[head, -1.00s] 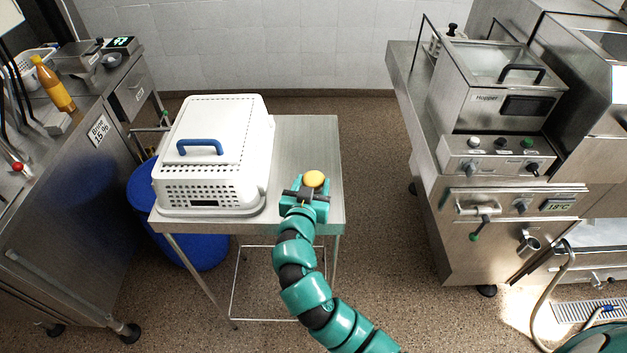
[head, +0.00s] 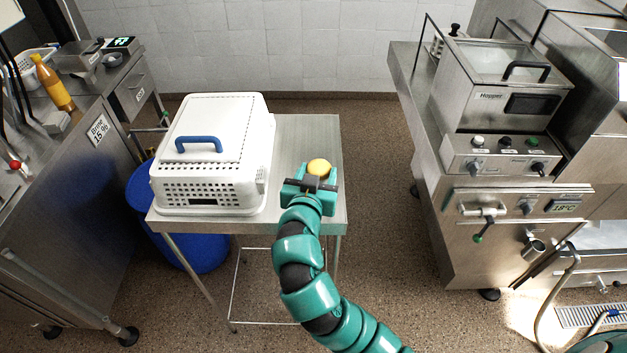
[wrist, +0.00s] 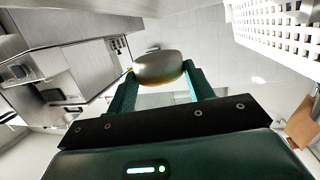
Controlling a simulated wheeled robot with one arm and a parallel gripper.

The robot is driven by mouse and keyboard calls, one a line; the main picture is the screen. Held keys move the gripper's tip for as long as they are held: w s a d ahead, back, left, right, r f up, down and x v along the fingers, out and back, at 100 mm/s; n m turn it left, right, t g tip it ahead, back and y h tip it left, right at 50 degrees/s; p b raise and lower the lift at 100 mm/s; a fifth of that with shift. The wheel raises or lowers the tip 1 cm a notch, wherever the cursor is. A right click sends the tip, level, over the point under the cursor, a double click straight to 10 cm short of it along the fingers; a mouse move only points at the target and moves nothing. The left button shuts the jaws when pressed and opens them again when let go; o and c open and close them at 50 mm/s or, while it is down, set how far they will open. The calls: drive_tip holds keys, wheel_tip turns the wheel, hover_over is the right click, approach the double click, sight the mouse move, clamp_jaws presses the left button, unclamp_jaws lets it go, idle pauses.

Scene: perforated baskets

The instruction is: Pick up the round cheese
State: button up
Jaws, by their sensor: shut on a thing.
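The round cheese (head: 319,167) is a small yellow disc above the right part of the steel table in the head view. My gripper (head: 318,176) is shut on it, with one teal finger on each side. In the wrist view the cheese (wrist: 159,67) sits between the two fingertips of my gripper (wrist: 160,76). It appears raised off the table, though the exact height is hard to tell. The gripper hides part of its near side in the head view.
A white perforated basket (head: 212,185) with a lid and blue handle (head: 199,144) stands just left of my gripper on the steel table (head: 305,130). A blue bin (head: 195,250) is below left. A hopper machine (head: 500,115) stands at right.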

sight(320, 173)
drive_tip(key=s+r, duration=0.1)
drive_tip(key=s+r+p, duration=0.1)
drive_tip(key=r, duration=0.1)
drive_tip(key=shift+s+d+r, duration=0.2)
drive_tip(key=shift+s+d, duration=0.05)
drive_tip(key=shift+d, duration=0.1)
drive_tip(key=s+d+r+p, duration=0.35)
drive_tip(key=s+p, duration=0.45)
drive_tip(key=p, duration=0.7)
drive_tip(key=w+d+r+m+h, duration=0.1)
drive_tip(key=d+h, duration=0.1)
drive_tip(key=d, duration=0.3)
drive_tip(key=w+d+r+m+g+h, duration=0.1)
drive_tip(key=w+d+r+m+h, duration=0.1)
drive_tip(key=d, duration=0.3)
drive_tip(key=shift+w+d+g, duration=0.15)
drive_tip(key=shift+w+g, duration=0.05)
drive_tip(key=shift+g, duration=0.1)
drive_tip(key=shift+d+r, duration=0.1)
drive_tip(key=shift+d, duration=0.05)
